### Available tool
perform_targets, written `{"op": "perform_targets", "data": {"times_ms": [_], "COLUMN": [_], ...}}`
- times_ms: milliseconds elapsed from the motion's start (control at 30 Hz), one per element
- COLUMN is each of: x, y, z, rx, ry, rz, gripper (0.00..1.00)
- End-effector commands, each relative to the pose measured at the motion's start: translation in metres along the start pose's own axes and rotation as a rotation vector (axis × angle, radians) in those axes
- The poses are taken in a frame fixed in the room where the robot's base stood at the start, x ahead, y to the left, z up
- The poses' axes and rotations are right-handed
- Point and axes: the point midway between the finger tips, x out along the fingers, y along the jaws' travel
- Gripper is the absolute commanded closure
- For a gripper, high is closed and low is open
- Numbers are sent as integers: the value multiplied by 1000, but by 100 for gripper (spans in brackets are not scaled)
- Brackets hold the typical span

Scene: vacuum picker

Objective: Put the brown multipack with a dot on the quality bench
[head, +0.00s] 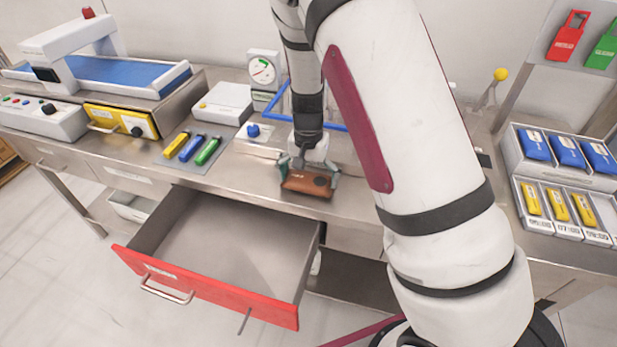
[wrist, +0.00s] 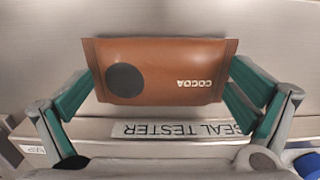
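The brown multipack (head: 306,183) lies flat near the bench's front edge, below my gripper (head: 308,172). In the wrist view the multipack (wrist: 175,70) shows a dark round dot at its left and the word COCOA, upside down, at its right. My gripper's teal fingers (wrist: 162,85) are spread wide, one at each short end of the pack. I cannot tell whether they press on it or only stand around it, nor whether the pack is clear of the surface. A SEAL TESTER label (wrist: 180,130) is beside the pack. I see no readable quality bench label.
An open, empty drawer with a red front (head: 205,286) juts out below the bench (head: 240,173). Yellow, blue and green packs (head: 193,148) lie to the left. A blue frame (head: 335,126) and dial scale (head: 263,70) stand behind. Trays (head: 567,182) of blue and yellow packs are right.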

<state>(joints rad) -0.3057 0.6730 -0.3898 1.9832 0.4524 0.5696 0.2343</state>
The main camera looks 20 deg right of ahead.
Motion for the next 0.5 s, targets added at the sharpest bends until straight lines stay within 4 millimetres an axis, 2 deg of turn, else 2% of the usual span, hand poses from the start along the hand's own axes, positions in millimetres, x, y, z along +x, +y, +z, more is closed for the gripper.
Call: {"op": "perform_targets", "data": {"times_ms": [133,267,500], "x": [-3,-16,-64], "y": [0,-1,-1], "z": [0,-1,-1], "rx": [0,-2,-1], "ry": [0,3,3], "rz": [0,-2,-5], "gripper": [0,0,0]}}
